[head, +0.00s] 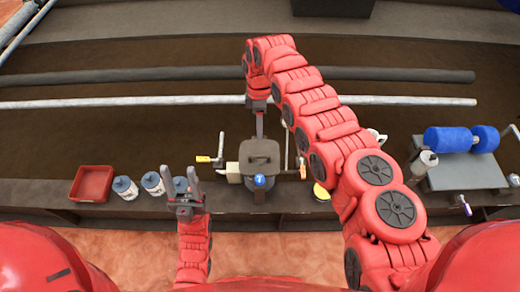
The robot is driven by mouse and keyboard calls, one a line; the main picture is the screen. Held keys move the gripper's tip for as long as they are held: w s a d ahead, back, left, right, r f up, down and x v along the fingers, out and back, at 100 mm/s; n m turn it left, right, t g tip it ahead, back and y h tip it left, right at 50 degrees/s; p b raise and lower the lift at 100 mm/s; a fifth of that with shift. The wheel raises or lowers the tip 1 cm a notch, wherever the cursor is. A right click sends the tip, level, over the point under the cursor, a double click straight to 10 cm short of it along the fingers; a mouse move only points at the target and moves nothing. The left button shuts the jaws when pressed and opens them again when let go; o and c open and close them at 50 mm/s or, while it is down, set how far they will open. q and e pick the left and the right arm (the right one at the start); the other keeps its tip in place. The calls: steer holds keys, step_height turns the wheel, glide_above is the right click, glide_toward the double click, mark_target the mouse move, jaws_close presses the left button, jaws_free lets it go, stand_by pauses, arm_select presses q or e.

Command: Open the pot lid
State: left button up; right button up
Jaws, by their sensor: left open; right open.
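The pot (259,180) stands on the dark counter near the middle of the head view, with its dark grey lid (261,153) on top. A blue round mark shows on its front. My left gripper (183,183) is open and empty, to the left of the pot and in front of some bottles. My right arm arches over from the right, and my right gripper (260,128) points down just behind the lid. It is open, seen nearly edge-on; whether it touches the lid cannot be told.
A red tray (92,183) and white-and-blue bottles (125,187) stand to the left. Orange-handled tools (217,158) flank the pot. A grey block (465,172) with a blue roller (448,139) stands at the right. Long pipes (120,102) run behind.

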steer(key=b, duration=0.2)
glide_above(260, 160)
step_height(260, 160, down, 12)
steer(key=shift+r, duration=0.1)
steer(key=shift+s, duration=0.1)
jaws_close()
stand_by(1.1)
